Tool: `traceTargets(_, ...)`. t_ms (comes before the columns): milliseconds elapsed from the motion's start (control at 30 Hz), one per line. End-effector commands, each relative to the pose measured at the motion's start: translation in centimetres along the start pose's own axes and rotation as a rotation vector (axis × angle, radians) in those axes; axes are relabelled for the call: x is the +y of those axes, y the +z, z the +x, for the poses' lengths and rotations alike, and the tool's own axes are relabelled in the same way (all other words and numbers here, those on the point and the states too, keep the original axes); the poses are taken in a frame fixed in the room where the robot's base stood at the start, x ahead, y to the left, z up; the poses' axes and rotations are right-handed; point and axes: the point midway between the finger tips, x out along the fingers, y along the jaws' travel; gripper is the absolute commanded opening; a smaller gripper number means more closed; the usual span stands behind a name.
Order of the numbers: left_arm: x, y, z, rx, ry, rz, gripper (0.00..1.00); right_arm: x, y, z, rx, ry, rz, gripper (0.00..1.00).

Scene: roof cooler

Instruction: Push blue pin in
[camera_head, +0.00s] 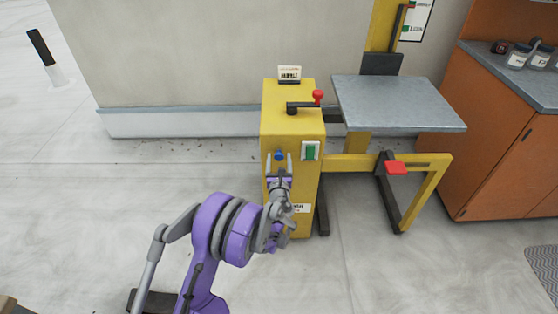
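The blue pin (280,155) is a small round blue knob on the front of the yellow machine housing (265,122). My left gripper (279,163) is in front of that face, pointing up toward the pin. Its two fingers are apart, one to each side of the pin and slightly below it in the picture. The gap between the fingers looks empty; I cannot tell whether the fingers touch the pin or the housing. My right gripper is not in view.
A green switch (310,151) sits just right of the pin. A black crank with a red knob (318,96) is on top. A grey platform (395,103) and a red pedal (396,168) are to the right. An orange counter (500,165) stands at the far right.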

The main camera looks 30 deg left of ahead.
Motion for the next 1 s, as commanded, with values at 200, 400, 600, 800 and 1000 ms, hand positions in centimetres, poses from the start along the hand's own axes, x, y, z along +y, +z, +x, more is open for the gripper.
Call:
traceTargets(200, -0.1, 0.0, -0.4, 0.000, -0.001, -0.001, 0.73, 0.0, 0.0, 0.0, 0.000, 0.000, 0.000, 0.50)
traceTargets(400, -0.1, 0.1, -3.5, 0.000, -0.002, -0.001, 0.73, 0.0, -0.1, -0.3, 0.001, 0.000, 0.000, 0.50)
traceTargets(600, -0.1, 0.1, -7.6, 0.000, -0.002, -0.001, 0.73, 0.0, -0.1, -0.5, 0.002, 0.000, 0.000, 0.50)
traceTargets(800, -0.1, 0.0, -10.2, 0.000, -0.001, 0.000, 0.73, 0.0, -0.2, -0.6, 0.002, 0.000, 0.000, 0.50)
traceTargets(1000, 0.0, 0.0, -10.9, 0.000, 0.000, 0.000, 0.73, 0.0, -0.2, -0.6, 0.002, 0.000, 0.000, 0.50)
